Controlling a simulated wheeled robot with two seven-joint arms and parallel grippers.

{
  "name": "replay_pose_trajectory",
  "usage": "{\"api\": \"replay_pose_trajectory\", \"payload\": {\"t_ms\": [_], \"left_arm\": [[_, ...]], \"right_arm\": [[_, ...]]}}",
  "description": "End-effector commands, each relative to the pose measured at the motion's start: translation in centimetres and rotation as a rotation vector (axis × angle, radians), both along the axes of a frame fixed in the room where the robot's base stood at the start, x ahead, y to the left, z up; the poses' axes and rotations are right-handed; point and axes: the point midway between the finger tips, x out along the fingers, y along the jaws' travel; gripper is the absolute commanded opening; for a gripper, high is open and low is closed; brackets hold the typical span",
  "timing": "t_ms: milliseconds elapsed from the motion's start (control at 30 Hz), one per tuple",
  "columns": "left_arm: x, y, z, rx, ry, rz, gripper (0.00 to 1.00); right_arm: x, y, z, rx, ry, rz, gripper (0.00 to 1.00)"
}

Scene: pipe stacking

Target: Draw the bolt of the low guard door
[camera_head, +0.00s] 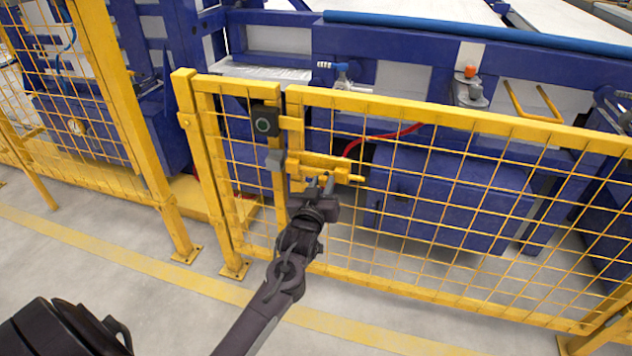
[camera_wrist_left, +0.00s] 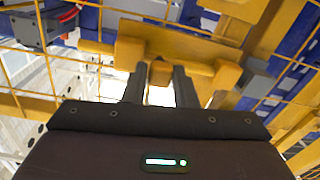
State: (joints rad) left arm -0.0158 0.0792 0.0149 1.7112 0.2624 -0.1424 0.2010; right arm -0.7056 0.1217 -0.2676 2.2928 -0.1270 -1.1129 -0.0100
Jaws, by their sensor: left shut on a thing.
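The low guard door (camera_head: 460,118) is a yellow frame with wire mesh and stands upright, apparently closed against the short yellow panel at its left. The yellow bolt (camera_head: 328,163) lies level at the door's left edge, its rod end showing at the right. My left gripper (camera_head: 322,184) reaches up to it from below. In the left wrist view, the fingers (camera_wrist_left: 160,80) are closed on the yellow bolt's handle, under its bar (camera_wrist_left: 130,52). The fingers hide most of the handle. My right gripper is not in view.
Blue machinery (camera_head: 440,195) stands behind the mesh. The grey floor in front is clear, with a yellow line (camera_head: 190,285) along it.

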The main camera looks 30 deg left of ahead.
Motion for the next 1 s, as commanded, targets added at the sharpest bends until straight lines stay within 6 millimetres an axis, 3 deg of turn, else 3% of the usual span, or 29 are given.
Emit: {"api": "replay_pose_trajectory", "payload": {"t_ms": [100, 133, 300, 667, 1000], "left_arm": [[0.1, -0.5, 0.0, -0.002, 0.0, -0.011, 0.0], [0.1, -0.5, 0.0, -0.002, 0.0, -0.011, 0.26], [0.1, -0.4, 0.0, -0.002, 0.0, -0.01, 0.47], [-0.6, -0.4, 0.0, -0.001, 0.001, -0.007, 0.47], [-5.8, -2.0, -0.1, -0.002, 0.003, -0.009, 0.47]], "right_arm": [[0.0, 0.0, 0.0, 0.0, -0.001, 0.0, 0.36], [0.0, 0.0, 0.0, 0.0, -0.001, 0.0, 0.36], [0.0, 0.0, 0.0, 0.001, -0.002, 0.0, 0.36], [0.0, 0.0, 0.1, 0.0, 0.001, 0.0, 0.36], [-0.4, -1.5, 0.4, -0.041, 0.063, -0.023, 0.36]]}}
